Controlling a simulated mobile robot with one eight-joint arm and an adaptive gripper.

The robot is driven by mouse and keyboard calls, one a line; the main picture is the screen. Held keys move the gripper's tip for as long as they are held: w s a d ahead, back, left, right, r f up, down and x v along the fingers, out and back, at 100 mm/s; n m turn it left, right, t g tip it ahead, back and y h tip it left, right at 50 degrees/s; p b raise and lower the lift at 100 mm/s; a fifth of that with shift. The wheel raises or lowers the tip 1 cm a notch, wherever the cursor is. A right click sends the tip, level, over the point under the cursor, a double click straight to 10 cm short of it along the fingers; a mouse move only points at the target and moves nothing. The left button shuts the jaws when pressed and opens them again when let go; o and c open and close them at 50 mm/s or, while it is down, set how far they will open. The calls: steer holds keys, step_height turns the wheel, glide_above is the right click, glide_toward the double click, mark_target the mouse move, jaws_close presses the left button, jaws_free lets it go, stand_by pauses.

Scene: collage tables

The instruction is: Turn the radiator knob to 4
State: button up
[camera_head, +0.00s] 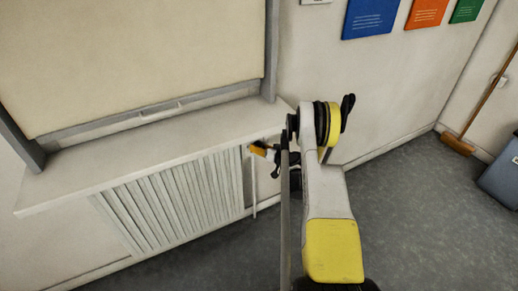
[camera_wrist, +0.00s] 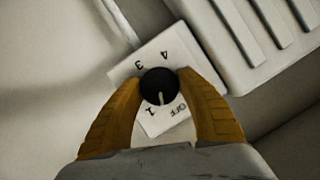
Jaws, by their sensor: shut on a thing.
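The black round radiator knob (camera_wrist: 158,78) sits on a white square dial plate (camera_wrist: 186,51) in the wrist view. The plate reads 1, 3, 4 and OFF; the 2 does not show. The knob's pale pointer line aims down in the picture, between 1 and OFF. My gripper (camera_wrist: 160,86) has its two orange fingers on either side of the knob, shut on it. In the head view my gripper (camera_head: 262,152) is at the right end of the radiator; the knob is too hidden to make out there.
The white slatted radiator cover (camera_head: 170,207) stands against the wall under a pale shelf (camera_head: 150,148). A thin pale pipe (camera_head: 254,190) runs down beside it. A broom (camera_head: 458,144) and a blue-grey bin (camera_head: 502,175) stand far right. The grey floor between is clear.

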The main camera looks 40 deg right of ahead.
mark_target(258, 144)
steer(key=m+y, duration=0.1)
steer(key=m, duration=0.1)
steer(key=m+t+y, duration=0.1)
steer(key=m, duration=0.1)
steer(key=shift+r+t, duration=0.1)
steer(key=shift+t, duration=0.2)
steer(key=shift+m, duration=0.3)
stand_by(0.3)
steer(key=o, duration=1.2)
steer(key=shift+c, duration=0.2)
step_height(258, 144, up, 9)
steer(key=shift+w+a+r, duration=0.1)
steer(key=shift+a+r, duration=0.05)
steer(key=shift+r, duration=0.35)
